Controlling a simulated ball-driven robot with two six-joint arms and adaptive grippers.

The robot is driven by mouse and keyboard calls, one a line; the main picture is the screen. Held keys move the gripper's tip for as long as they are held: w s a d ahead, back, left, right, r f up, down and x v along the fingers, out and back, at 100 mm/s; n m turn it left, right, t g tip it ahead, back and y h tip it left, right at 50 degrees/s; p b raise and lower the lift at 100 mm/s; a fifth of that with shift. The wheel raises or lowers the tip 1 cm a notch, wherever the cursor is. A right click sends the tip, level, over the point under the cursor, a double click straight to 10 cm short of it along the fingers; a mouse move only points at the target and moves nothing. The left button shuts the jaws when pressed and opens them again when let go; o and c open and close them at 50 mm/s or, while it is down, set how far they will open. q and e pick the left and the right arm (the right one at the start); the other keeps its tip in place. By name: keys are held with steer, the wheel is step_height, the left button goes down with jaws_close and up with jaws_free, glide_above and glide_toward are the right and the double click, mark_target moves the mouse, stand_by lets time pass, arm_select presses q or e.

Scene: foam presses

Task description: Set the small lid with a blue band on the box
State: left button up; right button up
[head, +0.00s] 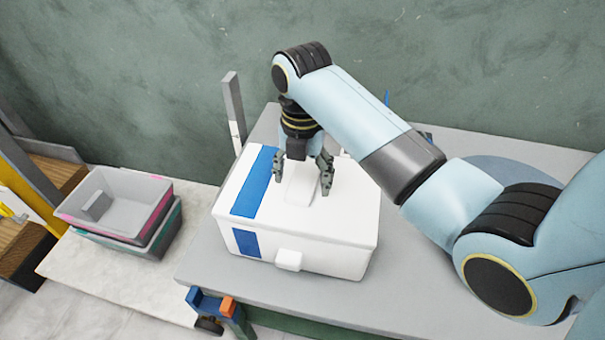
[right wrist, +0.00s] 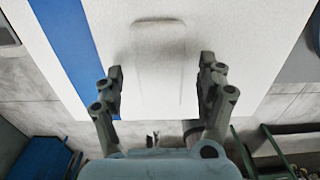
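The white lid with a blue band (head: 256,178) lies on top of the white box (head: 322,262), and their edges look lined up. The box front carries a matching blue patch and a small white latch block. My right gripper (head: 300,186) is over the lid's raised white handle (head: 299,194), pointing down. In the right wrist view, the open fingers (right wrist: 160,95) stand on either side of the handle (right wrist: 159,62), with a gap at each side. The blue band (right wrist: 68,55) runs left of them. My left gripper is not in view.
The box stands on a grey table (head: 405,290). A grey upright post (head: 233,108) rises behind it. Stacked grey bins (head: 118,205) with pink and teal edges sit on a lower pale surface at left. A blue and orange fixture (head: 215,306) is at the front edge.

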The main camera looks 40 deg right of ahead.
steer(key=shift+r, duration=0.25)
step_height(320, 180, up, 7)
stand_by(0.3)
stand_by(0.5)
